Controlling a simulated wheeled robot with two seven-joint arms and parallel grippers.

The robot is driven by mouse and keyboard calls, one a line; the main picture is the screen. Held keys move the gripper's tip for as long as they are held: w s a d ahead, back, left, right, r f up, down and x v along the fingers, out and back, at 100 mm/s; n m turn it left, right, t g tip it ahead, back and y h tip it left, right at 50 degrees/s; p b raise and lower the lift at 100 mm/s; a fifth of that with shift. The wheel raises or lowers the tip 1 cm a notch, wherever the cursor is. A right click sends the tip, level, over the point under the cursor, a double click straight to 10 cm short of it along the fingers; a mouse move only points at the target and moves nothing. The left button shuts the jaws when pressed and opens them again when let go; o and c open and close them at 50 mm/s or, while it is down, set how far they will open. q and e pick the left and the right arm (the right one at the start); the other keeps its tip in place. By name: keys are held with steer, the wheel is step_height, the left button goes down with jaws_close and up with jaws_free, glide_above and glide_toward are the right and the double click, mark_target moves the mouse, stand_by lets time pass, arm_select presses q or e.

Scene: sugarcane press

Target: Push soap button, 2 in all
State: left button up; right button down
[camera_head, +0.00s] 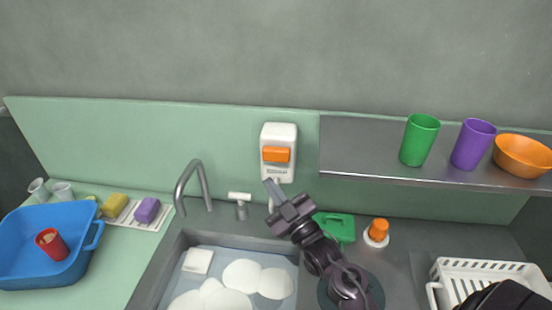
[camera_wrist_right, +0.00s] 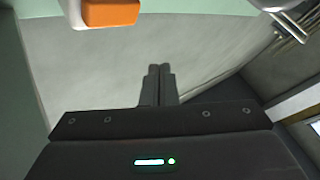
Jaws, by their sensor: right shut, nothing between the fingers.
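The white soap dispenser (camera_head: 278,151) is fixed to the green splashback above the sink. Its orange button (camera_head: 276,154) faces outward. The orange button (camera_wrist_right: 110,13) also shows at the top left of the right wrist view, with a strip of the white casing beside it. My right gripper (camera_head: 269,184) is shut and empty. Its fingertips are just below the dispenser in the head view. In the right wrist view the closed fingertips (camera_wrist_right: 160,68) sit below the button in the picture, with a visible gap. My left gripper is not in view.
The sink (camera_head: 170,265) holds white plates. A faucet (camera_head: 193,180) stands behind it. A shelf (camera_head: 370,165) at right carries a green cup (camera_head: 419,139), purple cup (camera_head: 473,144) and orange bowl (camera_head: 523,155). A blue tub (camera_head: 20,265) is at left and a white rack (camera_head: 490,266) at right.

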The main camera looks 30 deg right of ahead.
mark_target(273, 156)
steer(key=w+d+b, duration=0.2)
steer(key=w+d, duration=0.2)
steer(key=w, duration=0.2)
steer(key=shift+d, duration=0.2)
stand_by(1.4)
stand_by(0.5)
steer(key=shift+w+d, duration=0.25)
steer(key=shift+w, duration=0.05)
steer(key=shift+w+d+b, duration=0.35)
steer(key=shift+w+d, duration=0.1)
steer(key=shift+w, duration=0.15)
stand_by(1.1)
steer(key=shift+s+a, duration=0.1)
steer(key=shift+s, duration=0.05)
steer(key=shift+s+a+p, duration=0.5)
steer(key=shift+s+a, duration=0.1)
steer(key=shift+s, duration=0.2)
